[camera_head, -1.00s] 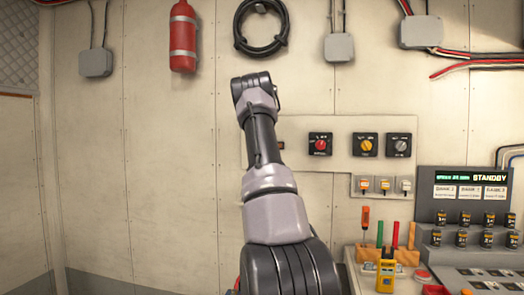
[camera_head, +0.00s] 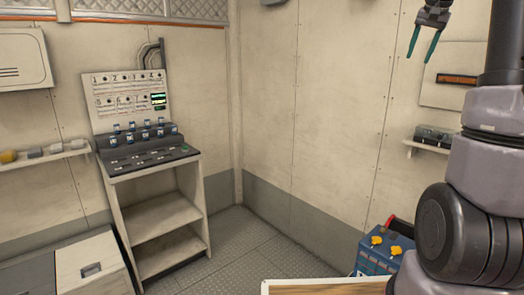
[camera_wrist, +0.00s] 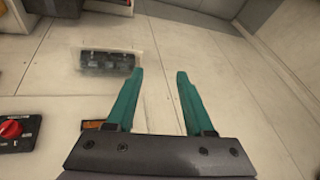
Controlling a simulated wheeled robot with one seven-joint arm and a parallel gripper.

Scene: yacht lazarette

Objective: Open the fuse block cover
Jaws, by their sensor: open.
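A dark fuse block (camera_head: 436,133) sits on a small white wall shelf at the right of the head view. It also shows in the wrist view (camera_wrist: 106,59), up and left of my fingers. A clear, see-through cover seems to lie over it; its hinge and edge are too small to tell. My gripper (camera_head: 420,58) hangs above the shelf in the head view, its two teal fingers apart. In the wrist view my gripper (camera_wrist: 160,72) is open and empty, and its fingers are apart from the fuse block.
An orange-brown strip (camera_head: 457,79) is on the wall panel above the shelf. A red knob (camera_wrist: 12,129) is at the wrist view's left. A blue box with yellow knobs (camera_head: 388,250) stands low at right. A console stand (camera_head: 155,215) is at the left. The middle wall is clear.

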